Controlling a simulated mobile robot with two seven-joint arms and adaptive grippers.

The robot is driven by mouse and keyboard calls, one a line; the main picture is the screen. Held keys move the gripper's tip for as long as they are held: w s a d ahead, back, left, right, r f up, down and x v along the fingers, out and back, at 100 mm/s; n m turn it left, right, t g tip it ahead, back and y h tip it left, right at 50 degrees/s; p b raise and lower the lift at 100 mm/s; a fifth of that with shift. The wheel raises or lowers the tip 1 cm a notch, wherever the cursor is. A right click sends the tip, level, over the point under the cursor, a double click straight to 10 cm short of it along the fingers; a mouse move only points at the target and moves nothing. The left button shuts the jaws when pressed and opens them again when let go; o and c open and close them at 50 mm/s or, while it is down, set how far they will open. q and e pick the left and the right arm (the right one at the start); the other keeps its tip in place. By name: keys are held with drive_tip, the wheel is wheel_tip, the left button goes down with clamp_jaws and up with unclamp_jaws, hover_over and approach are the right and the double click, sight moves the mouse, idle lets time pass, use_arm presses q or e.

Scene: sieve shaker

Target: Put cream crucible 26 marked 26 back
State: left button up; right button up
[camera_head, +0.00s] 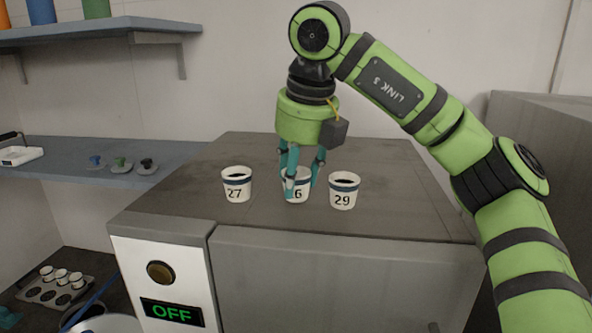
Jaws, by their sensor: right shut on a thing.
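A cream crucible with a dark band (304,186) stands between two others on the grey machine top. Its mark is partly hidden by a finger; only a 6 shows. My right gripper (298,184) points down over it, with its teal fingers shut on the crucible. The crucible looks upright, at about the level of the machine top; I cannot tell whether it touches it. A crucible marked 27 (237,184) stands to its left and one marked 29 (343,190) close to its right. My left gripper is not in view.
The machine's front has a round knob (160,273) and a green OFF display (172,312). A tray with holes (34,291) holding several small cups is at the lower left. A blue-grey shelf (190,152) holds small items. The machine top's left part is clear.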

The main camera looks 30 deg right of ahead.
drive_tip(key=shift+a+f, duration=0.15)
drive_tip(key=o, duration=1.2)
drive_tip(key=shift+c, duration=0.2)
drive_tip(key=v, duration=1.2)
drive_tip(key=shift+r, duration=0.25)
